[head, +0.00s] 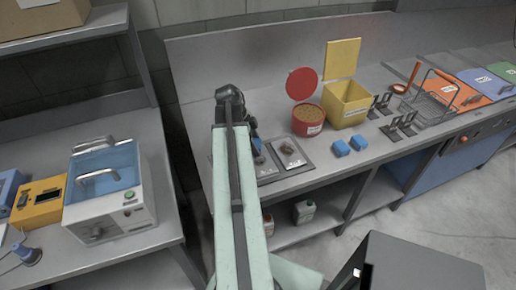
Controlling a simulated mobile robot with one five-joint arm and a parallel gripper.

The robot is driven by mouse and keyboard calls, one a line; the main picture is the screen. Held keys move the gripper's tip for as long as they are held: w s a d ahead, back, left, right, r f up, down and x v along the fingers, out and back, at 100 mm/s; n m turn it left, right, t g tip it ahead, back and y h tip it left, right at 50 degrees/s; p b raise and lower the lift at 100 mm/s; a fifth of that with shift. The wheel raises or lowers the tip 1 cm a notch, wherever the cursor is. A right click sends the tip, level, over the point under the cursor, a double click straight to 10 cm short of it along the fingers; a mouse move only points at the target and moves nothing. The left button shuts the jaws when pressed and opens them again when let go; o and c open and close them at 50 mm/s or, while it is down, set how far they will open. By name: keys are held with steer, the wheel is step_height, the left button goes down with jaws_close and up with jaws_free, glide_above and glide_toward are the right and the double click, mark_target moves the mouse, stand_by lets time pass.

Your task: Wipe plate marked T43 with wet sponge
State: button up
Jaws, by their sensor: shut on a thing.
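Two grey plates lie side by side on the steel counter. The left plate (268,171) is partly covered by my arm and gripper. The right plate (297,162) shows a dark patch with a pale label. Both labels are too small to read, so I cannot tell which is T43. My gripper (258,156) is low over the left plate, shut on a small blue thing that looks like a sponge (257,145). I cannot tell whether it touches the plate. Two blue blocks (341,148) (358,142) sit on the counter to the right.
A red tub (308,121) with its lid up and a yellow bin (346,105) stand behind the plates. Black racks (398,126), a wire basket (433,100) and colored boards (459,88) are farther right. A blue-lidded machine (108,195) stands on the left bench. Bottles (304,211) stand below the counter.

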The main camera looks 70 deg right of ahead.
steer(key=shift+w+d+f, duration=0.1)
steer(key=shift+w+d, duration=1.15)
step_height(320, 180, up, 6)
steer(key=p, duration=0.5)
steer(key=shift+p, duration=0.35)
step_height(320, 180, up, 3)
steer(key=p, duration=0.3)
